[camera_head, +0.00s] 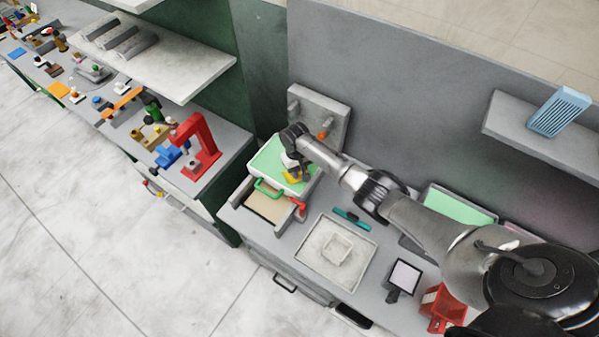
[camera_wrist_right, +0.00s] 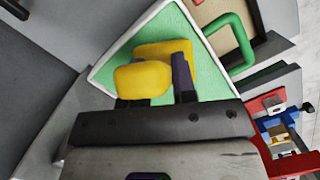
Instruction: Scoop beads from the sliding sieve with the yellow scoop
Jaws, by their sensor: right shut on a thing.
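The yellow scoop (camera_head: 292,178) is held by my right gripper (camera_head: 291,168) over the sieve. In the right wrist view, the scoop's thick yellow handle (camera_wrist_right: 142,80) sits between the dark fingers of my right gripper (camera_wrist_right: 155,86), and its wider part lies beyond them. The sieve (camera_head: 268,155) is a white-rimmed tray with a light green surface; it also shows in the right wrist view (camera_wrist_right: 120,62). Single beads cannot be made out. Whether the scoop touches the green surface cannot be told. My left gripper is not in view.
A green handle (camera_head: 270,191) stands at the sieve's near edge, above a tan-floored box (camera_head: 266,207). A pale square tray (camera_head: 312,262), a teal tool (camera_head: 351,217) and a red container (camera_head: 443,306) are to the right. A red press (camera_head: 201,146) stands on the left bench.

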